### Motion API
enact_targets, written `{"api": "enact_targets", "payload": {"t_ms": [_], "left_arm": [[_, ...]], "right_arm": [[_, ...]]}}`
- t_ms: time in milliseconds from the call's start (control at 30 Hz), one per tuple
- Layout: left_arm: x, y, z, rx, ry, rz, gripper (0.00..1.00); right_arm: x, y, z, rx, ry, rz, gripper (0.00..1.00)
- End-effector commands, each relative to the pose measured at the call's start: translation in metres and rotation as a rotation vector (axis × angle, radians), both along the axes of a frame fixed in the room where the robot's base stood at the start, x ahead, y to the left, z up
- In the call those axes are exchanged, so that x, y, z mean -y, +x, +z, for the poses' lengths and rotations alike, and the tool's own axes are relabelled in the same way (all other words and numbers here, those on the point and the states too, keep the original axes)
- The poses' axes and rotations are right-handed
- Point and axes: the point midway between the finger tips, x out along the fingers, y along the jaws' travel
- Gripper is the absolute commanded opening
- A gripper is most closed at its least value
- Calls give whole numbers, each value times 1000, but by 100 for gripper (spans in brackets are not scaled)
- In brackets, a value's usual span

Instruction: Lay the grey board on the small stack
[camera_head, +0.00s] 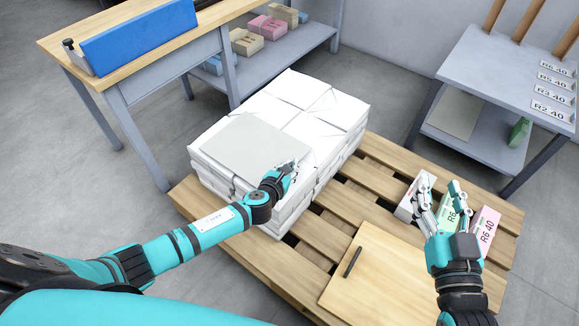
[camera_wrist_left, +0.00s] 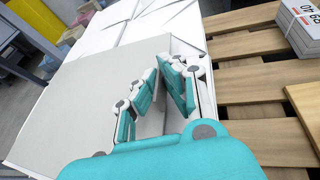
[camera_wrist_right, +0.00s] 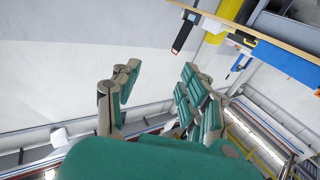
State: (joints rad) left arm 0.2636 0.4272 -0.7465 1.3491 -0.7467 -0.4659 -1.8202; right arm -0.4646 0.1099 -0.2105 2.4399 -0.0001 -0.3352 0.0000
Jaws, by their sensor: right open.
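The grey board (camera_head: 240,143) lies over the near part of a stack of white wrapped paper (camera_head: 300,110) on a pallet. Whether it rests flat or slightly raised is unclear. The board also fills the left of the left wrist view (camera_wrist_left: 70,100). My left gripper (camera_head: 288,172) is at the board's near right edge, fingers partly closed with a narrow gap showing in the left wrist view (camera_wrist_left: 162,72). Whether they pinch the board is not clear. My right gripper (camera_head: 440,190) is open, above small labelled bundles on the pallet; its wrist view shows empty fingers (camera_wrist_right: 158,80).
A wooden panel with a dark handle (camera_head: 375,282) lies on the pallet's (camera_head: 320,238) front. White, green and pink (camera_head: 487,232) bundles sit at its right. A table with a blue panel (camera_head: 138,38) stands left; a grey shelf table with labels (camera_head: 500,62) stands right.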

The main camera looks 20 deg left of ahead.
Motion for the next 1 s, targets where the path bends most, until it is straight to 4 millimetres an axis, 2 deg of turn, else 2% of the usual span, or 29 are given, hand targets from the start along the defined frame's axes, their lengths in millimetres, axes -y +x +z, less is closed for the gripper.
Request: {"api": "enact_targets", "payload": {"t_ms": [1000], "left_arm": [[0, 0, -6, 1, 1, 0, 0]], "right_arm": [[-2, -1, 20, 111, 30, 6, 43]]}}
